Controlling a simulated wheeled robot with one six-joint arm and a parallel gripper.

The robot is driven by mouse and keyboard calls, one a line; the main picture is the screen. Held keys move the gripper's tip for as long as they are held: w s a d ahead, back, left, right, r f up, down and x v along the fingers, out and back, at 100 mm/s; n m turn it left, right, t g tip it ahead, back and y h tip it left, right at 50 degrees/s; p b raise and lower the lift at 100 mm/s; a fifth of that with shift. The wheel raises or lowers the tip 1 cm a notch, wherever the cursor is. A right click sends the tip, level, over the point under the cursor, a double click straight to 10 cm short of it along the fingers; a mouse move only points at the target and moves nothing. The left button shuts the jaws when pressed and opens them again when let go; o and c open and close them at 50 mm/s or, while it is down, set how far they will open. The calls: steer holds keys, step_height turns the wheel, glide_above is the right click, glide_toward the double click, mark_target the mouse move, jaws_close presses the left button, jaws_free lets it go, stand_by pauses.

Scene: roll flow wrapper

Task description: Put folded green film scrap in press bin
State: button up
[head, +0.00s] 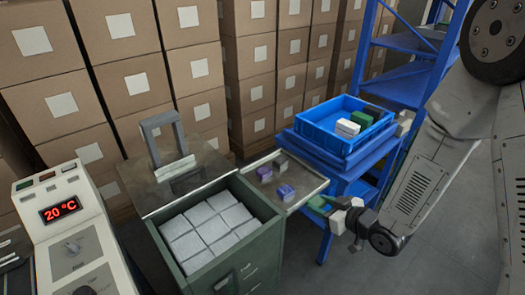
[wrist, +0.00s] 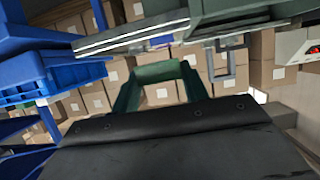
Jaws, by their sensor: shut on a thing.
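My gripper (head: 330,206) is at the right of the head view, low beside the blue stand and the right end of the metal tray. It is shut on a green piece, the folded green film scrap (head: 317,203), which is partly hidden by the gripper. In the wrist view the green scrap (wrist: 158,72) spans the fingertips beyond the dark gripper body. A green-grey open bin (head: 268,232) full of pale square packs stands left of my gripper, apart from it. No label shows whether this is the press bin.
A metal tray (head: 312,181) with purple and grey blocks lies between bin and gripper. A blue crate (head: 344,134) holds white and green blocks on a blue stand. A grey upright frame (head: 147,137) stands behind the bin. A control panel (head: 72,240) is at left. Stacked cartons (head: 110,75) fill the back.

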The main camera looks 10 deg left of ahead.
steer(key=shift+w+d+r+m+t, duration=0.2)
steer(key=shift+w+m+t, duration=0.1)
steer(key=shift+w+t, duration=0.1)
steer(key=w+d+f+m+t+h, duration=0.2)
steer(key=d+m+h, duration=0.3)
steer(key=d, duration=0.6)
steer(key=w+d+f+m+t+h, duration=0.2)
steer(key=d+m+h, duration=0.2)
steer(key=d, duration=0.8)
steer(key=shift+w+f+m+t+h, duration=0.2)
steer(key=shift+f+m+t+h, duration=0.15)
steer(key=shift+h, duration=0.45)
